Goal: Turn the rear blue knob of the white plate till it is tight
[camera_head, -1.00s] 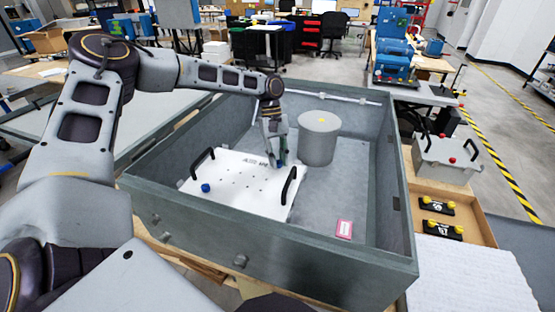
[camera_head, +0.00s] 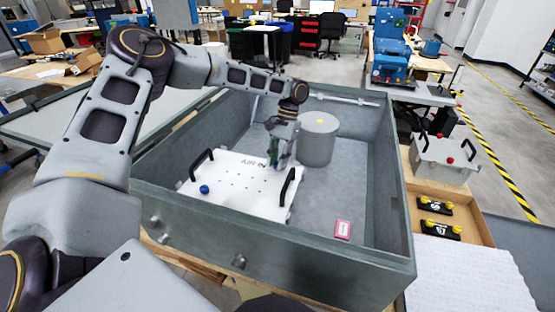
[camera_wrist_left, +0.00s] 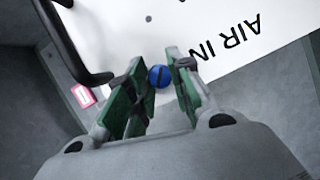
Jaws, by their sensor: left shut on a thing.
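The white plate (camera_head: 238,184) lies inside the grey box, with a black handle on each side and dark lettering at its rear. The front blue knob (camera_head: 204,189) stands near its front left corner. My left gripper (camera_head: 279,163) is at the plate's rear right corner, pointing down. In the left wrist view the rear blue knob (camera_wrist_left: 159,76), with a dark slot across its top, sits between the green-padded fingers, which are shut on it. In the head view the fingers hide this knob. My right gripper is not in view.
The grey box (camera_head: 250,230) has high walls around the plate. A grey cylinder (camera_head: 317,140) stands close to the right of my left gripper. A pink-edged label (camera_head: 343,229) lies on the box floor. The black right handle (camera_head: 288,187) rises near the gripper.

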